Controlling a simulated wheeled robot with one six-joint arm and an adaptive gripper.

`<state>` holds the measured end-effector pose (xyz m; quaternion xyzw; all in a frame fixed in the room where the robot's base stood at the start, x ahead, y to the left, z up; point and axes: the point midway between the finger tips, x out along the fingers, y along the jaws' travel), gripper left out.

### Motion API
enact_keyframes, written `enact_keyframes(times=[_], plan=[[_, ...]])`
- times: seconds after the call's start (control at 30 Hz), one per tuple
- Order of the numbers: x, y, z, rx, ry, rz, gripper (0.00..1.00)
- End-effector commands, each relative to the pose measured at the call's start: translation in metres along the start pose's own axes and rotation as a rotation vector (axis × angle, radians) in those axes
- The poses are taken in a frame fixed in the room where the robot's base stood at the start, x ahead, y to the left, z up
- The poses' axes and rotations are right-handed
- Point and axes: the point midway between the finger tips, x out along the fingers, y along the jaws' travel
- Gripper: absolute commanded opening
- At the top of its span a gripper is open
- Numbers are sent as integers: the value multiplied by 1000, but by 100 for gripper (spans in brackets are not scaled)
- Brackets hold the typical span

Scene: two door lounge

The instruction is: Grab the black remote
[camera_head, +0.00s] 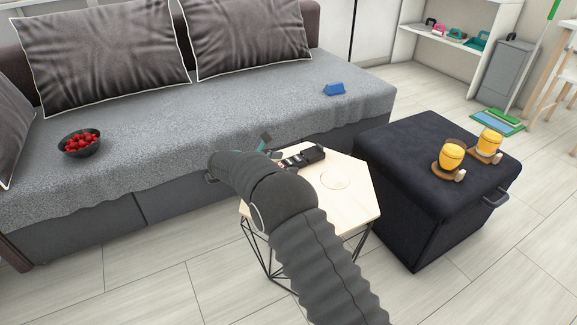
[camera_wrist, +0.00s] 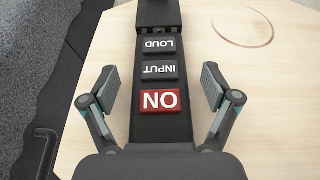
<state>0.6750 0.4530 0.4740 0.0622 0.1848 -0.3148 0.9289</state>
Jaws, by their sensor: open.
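The black remote (camera_head: 314,154) lies on the light wooden top of a small hexagonal table (camera_head: 353,192). In the wrist view the remote (camera_wrist: 159,125) runs up the middle, with a red ON button and dark INPUT and LOUD buttons. My gripper (camera_wrist: 160,88) is open, with one finger on each side of the remote and a visible gap on both sides. In the head view my gripper (camera_head: 265,142) is mostly hidden by my arm, which also covers the near end of the remote.
A grey sofa (camera_head: 230,110) stands behind the table, with a bowl of red fruit (camera_head: 80,147) and a blue object (camera_head: 334,89) on it. A ring mark (camera_wrist: 245,27) shows on the tabletop.

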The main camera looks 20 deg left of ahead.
Motion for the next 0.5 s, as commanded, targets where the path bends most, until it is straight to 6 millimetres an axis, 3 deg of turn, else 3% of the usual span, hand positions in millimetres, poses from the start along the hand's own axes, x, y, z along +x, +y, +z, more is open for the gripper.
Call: enact_keyframes(times=[0.3, 0.5], plan=[[8, 0, 0, 0, 0, 2, 85], [8, 0, 0, 0, 0, 1, 35]])
